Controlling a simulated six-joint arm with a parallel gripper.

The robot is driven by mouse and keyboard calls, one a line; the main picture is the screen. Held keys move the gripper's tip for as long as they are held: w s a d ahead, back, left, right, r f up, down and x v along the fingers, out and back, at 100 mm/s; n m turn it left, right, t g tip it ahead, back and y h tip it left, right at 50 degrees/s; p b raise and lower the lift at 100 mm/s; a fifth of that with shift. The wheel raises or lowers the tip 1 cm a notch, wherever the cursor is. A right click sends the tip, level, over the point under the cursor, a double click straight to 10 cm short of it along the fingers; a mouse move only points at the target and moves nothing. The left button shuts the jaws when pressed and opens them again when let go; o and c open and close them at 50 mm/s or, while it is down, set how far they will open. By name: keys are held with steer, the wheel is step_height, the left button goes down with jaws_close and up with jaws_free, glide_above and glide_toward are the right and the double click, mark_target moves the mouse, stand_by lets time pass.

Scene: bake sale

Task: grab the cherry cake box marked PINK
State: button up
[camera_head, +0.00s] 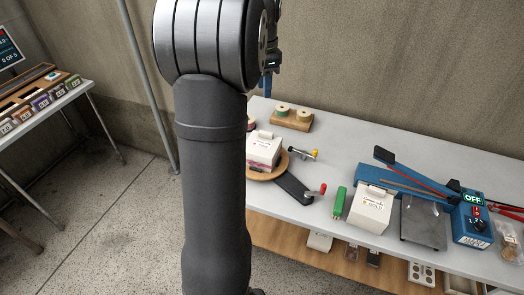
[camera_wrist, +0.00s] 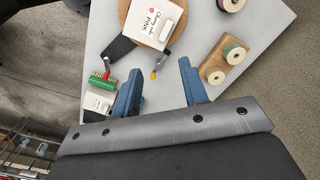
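The white cherry cake box marked PINK (camera_wrist: 150,27) sits on a round wooden board (camera_wrist: 130,10) at the top of the wrist view. Its label has a pink dot. In the head view the white box (camera_head: 263,148) stands on the board, partly behind my arm. My gripper (camera_wrist: 160,68) is open and empty, with its two blue fingers spread apart, and the box lies beyond the fingertips. In the head view only a bit of blue finger (camera_head: 267,82) shows above the table.
A second white box (camera_head: 370,208) stands right of a green brush (camera_head: 338,203). A blue sealer (camera_head: 471,224) with a raised lever is farther right. Ribbon spools on a wooden block (camera_head: 291,119) stand at the back. Knobbed dark arms (camera_head: 294,188) flank the board.

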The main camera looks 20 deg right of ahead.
mark_target(266, 132)
steer(key=f+m, duration=0.2)
steer(key=f, duration=0.4)
steer(key=f+m, duration=0.3)
steer(key=f, duration=0.3)
steer(key=w+d+f+m, duration=0.1)
steer(key=f+m, duration=0.2)
steer(key=f, duration=0.3)
steer(key=shift+d+f, duration=0.1)
steer(key=shift+f, duration=0.2)
jaws_close()
